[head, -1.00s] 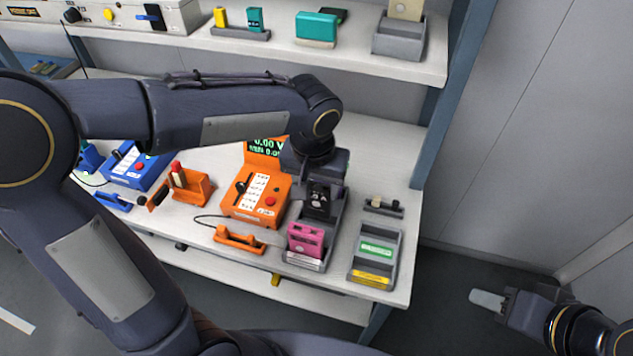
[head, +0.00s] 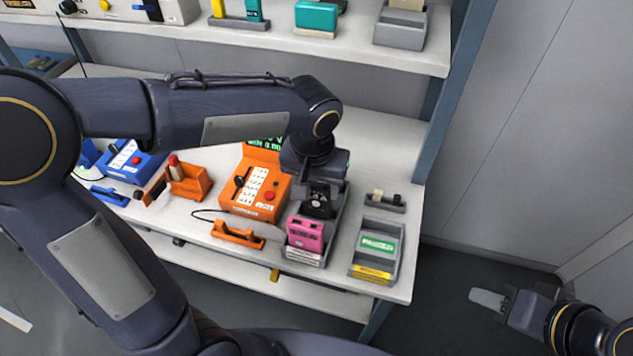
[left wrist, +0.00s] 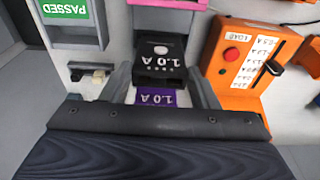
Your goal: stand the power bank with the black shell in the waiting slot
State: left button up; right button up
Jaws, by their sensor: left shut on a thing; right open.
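The black-shelled power bank (head: 320,203) is under my left gripper (head: 318,186), at the back part of a grey holder (head: 341,213). In the left wrist view the power bank (left wrist: 160,62) carries "1.0 A" in white, and a purple "1.0 A" label (left wrist: 155,97) lies beside it. My left gripper is shut on the black power bank; its fingertips are largely hidden. I cannot tell whether the power bank's bottom touches the holder. A pink power bank (head: 305,231) stands in the holder's front part. My right gripper (head: 500,300) is open and empty, away from the table at lower right.
A grey tray with a green "PASSED" label (head: 377,244) stands to the right, with a small grey stand (head: 385,199) behind it. An orange tester (head: 256,190) and orange cradle (head: 238,234) are on the left. The shelf (head: 350,53) above holds a teal pack (head: 316,17).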

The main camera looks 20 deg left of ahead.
aim_at(316, 192)
pick_arm(q)
jog(key=shift+f+b, duration=1.3)
jog(key=shift+f, duration=0.35)
jog(key=o, duration=1.1)
jog(key=r, duration=0.5)
jog(key=s+r+p, duration=0.1)
jog(key=r, duration=0.1)
jog(key=shift+r, duration=0.35)
jog(key=s+a+t+h+p, duration=0.1)
jog(key=s+a, duration=0.2)
jog(key=s, duration=0.2)
jog(key=s+a+n+t+h+p, duration=0.1)
jog(key=s+a, duration=0.2)
jog(key=s, duration=0.2)
jog(key=s+a+n+t+h+p, duration=0.1)
jog(key=s+a+t+p, duration=0.1)
jog(key=s, duration=0.3)
jog(key=shift+s+a+f+h, duration=0.1)
jog(key=shift+a+h, duration=0.3)
jog(key=shift+a, duration=0.2)
